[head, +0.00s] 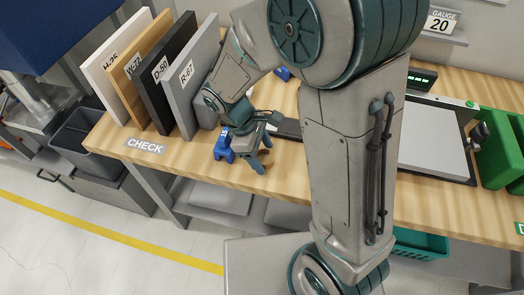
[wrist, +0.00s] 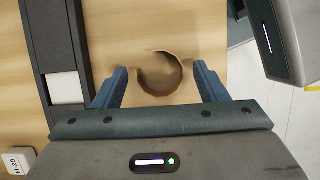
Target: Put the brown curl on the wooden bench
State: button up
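The brown curl (wrist: 179,76) is a small rolled strip on the wooden bench (wrist: 120,25). In the head view my gripper (head: 262,154) is low over the front part of the wooden bench (head: 180,165), and the curl is a small brown patch there, mostly hidden by the fingers. Whether the curl rests flat on the wood is hard to tell.
A blue clamp-like object (head: 223,147) stands close left of my gripper. A dark rail (wrist: 40,60) with a white block (wrist: 68,88) runs beside the curl. Upright panels (head: 190,85) stand at the bench's left. The bench's front edge is near.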

jog(key=v, duration=1.2)
jog(key=shift+r, duration=0.25)
jog(key=s+d+r+m+t+y, duration=0.1)
jog(key=s+d+m+t+y, duration=0.1)
jog(key=s+d+m, duration=0.2)
jog(key=s+d+r+m+t+y, duration=0.1)
jog(key=s+d+m, duration=0.3)
jog(key=d+m, duration=0.6)
jog(key=shift+s+d+t+y, duration=0.2)
jog(key=shift+d+t+y, duration=0.5)
jog(key=shift+t, duration=0.1)
jog(key=shift+r, duration=0.1)
